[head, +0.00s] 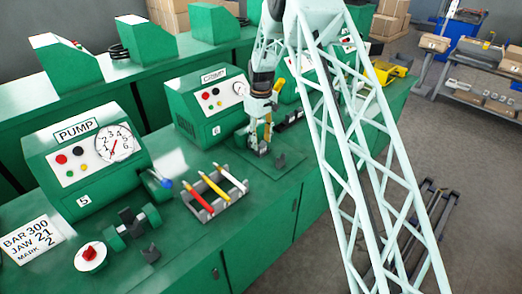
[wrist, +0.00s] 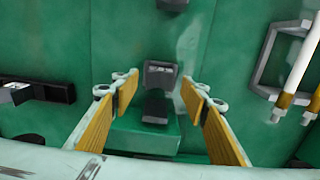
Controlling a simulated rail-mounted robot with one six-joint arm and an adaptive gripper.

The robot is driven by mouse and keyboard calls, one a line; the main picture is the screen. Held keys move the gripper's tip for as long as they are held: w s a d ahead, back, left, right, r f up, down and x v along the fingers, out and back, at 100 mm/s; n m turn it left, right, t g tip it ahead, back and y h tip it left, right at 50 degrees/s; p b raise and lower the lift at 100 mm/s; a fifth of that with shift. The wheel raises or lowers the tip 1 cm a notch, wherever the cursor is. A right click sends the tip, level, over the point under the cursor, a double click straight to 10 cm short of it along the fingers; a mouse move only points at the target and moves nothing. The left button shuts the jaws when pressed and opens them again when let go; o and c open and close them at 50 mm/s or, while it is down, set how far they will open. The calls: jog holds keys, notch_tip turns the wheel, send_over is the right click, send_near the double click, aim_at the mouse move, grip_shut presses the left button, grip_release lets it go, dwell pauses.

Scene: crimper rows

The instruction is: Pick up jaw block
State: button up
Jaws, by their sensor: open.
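My gripper (head: 261,138) is open over the bench at the second machine. In the wrist view its two yellow-padded fingers (wrist: 160,92) stand apart on either side of a dark grey block (wrist: 160,74). The block is on a green base (wrist: 145,139), with a darker part (wrist: 156,109) just below it in the picture. A visible gap separates each finger from the block, and nothing is held. In the head view the gripper partly hides this block. I cannot tell for sure which is the jaw block.
A rack (head: 224,205) with coloured sticks lies left of my gripper in the head view. Pump machine 5 (head: 85,150), another dark block (head: 128,217) between green wheels, a loose dark piece (head: 151,253) and a sign (head: 31,240) stand farther left. The green machine (head: 203,105) is behind.

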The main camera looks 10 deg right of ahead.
jog(key=shift+f, duration=1.35)
jog(key=shift+c, duration=0.5)
jog(key=c, duration=1.1)
